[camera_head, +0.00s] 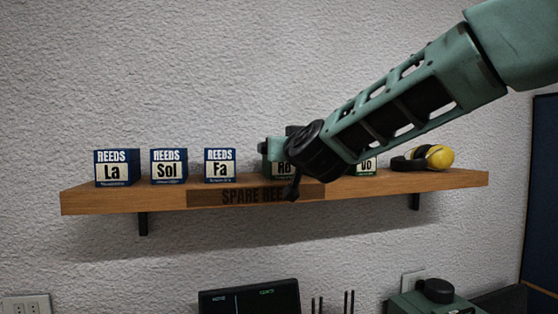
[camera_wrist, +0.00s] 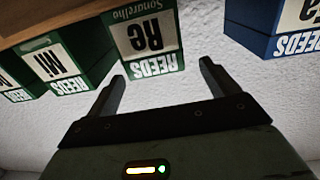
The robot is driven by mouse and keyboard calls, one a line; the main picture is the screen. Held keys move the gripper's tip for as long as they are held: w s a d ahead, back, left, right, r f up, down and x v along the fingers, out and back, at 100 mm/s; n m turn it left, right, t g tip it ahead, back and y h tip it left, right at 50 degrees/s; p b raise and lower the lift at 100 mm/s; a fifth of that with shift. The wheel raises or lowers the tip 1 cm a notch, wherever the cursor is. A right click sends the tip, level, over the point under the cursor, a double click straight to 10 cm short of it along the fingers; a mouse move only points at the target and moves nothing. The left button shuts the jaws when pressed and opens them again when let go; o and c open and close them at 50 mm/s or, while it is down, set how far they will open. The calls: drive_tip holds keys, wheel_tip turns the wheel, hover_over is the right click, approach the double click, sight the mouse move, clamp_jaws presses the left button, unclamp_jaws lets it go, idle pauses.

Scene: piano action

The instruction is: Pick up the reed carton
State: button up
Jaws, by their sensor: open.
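Several reed cartons stand in a row on the wooden shelf (camera_head: 120,202). In the head view, blue cartons marked La (camera_head: 117,168), Sol (camera_head: 169,166) and Fa (camera_head: 220,166) are clear of my arm. A green Re carton (camera_head: 281,171) and a green Do carton (camera_head: 369,166) are partly hidden by my arm. The wrist view is upside down; it shows the Re carton (camera_wrist: 148,45) ahead of my gripper (camera_wrist: 162,75), roughly between its spread, empty fingers. The green Mi carton (camera_wrist: 60,62) is beside it on the left, and a blue carton (camera_wrist: 285,28) is at the right.
Yellow and black ear defenders (camera_head: 432,157) lie at the shelf's right end. The textured wall is close behind the cartons. Below the shelf are a dark screen (camera_head: 250,298) and a green device (camera_head: 435,298). A wide gap separates Re from the blue carton.

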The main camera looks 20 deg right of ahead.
drive_tip(key=w, duration=0.1)
drive_tip(key=w+p, duration=0.1)
drive_tip(key=w, duration=0.2)
drive_tip(key=shift+w+d+f+p, duration=0.15)
drive_tip(key=shift+w+d+p, duration=0.15)
drive_tip(key=shift+w+p, duration=0.1)
drive_tip(key=c, duration=1.3)
wheel_tip(320, 180, up, 10)
drive_tip(key=shift+r+p, duration=0.1)
drive_tip(key=shift+p, duration=0.65)
